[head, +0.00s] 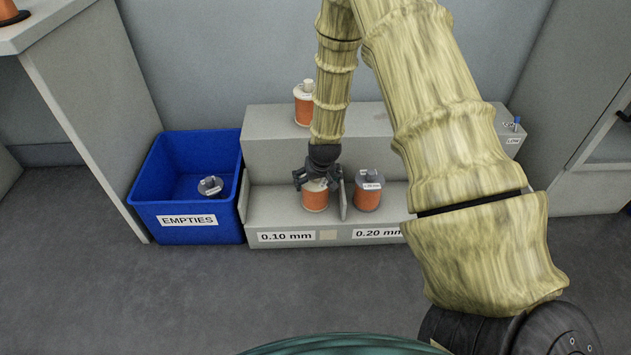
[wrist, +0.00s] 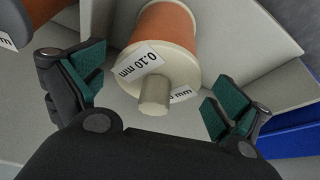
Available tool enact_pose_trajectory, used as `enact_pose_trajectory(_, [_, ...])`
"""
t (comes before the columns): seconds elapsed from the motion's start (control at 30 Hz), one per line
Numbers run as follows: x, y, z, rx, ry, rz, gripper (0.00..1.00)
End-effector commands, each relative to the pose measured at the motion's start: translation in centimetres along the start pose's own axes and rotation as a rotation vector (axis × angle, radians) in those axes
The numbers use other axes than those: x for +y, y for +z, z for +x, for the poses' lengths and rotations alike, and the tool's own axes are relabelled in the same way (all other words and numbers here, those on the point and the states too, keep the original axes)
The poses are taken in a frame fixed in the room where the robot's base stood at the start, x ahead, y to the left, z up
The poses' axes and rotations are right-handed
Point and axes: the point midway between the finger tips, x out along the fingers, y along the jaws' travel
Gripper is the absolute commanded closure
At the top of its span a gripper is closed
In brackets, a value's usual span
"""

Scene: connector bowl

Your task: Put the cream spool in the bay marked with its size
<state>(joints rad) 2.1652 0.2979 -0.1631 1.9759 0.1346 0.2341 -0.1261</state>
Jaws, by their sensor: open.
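A cream spool (head: 316,201) with copper-coloured wire stands in the bay labelled 0.10 mm (head: 286,237). In the wrist view the cream spool (wrist: 178,68) shows its cream end, a short stem and a label reading 0.10 mm. The bay labelled 0.20 mm (head: 376,233) is to the right.
A grey-topped spool (head: 367,194) stands in the 0.20 mm bay, beyond a thin divider. Another cream-topped spool (head: 303,107) stands on the upper step. A blue EMPTIES bin (head: 189,236) at the left holds a grey spool (head: 210,186). My arm hides the rack's right part.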

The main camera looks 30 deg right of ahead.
Motion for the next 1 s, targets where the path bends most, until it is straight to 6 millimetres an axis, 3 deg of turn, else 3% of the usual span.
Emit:
enact_pose_trajectory(0.03, [0.0,-0.3,-1.6,0.002,0.000,0.000,0.00])
enact_pose_trajectory(0.3, [0.0,-0.2,-6.0,0.001,0.000,0.000,0.00])
enact_pose_trajectory(0.57, [0.0,0.0,-7.8,-0.001,0.000,-0.001,0.00])
enact_pose_trajectory(0.67, [-0.3,1.4,-7.5,-0.013,0.003,-0.012,0.00])
enact_pose_trajectory(0.77, [-1.1,4.8,-6.4,-0.043,0.007,-0.040,0.00])
enact_pose_trajectory(1.0, [-3.6,18.5,-4.0,-0.158,0.006,-0.147,0.00])
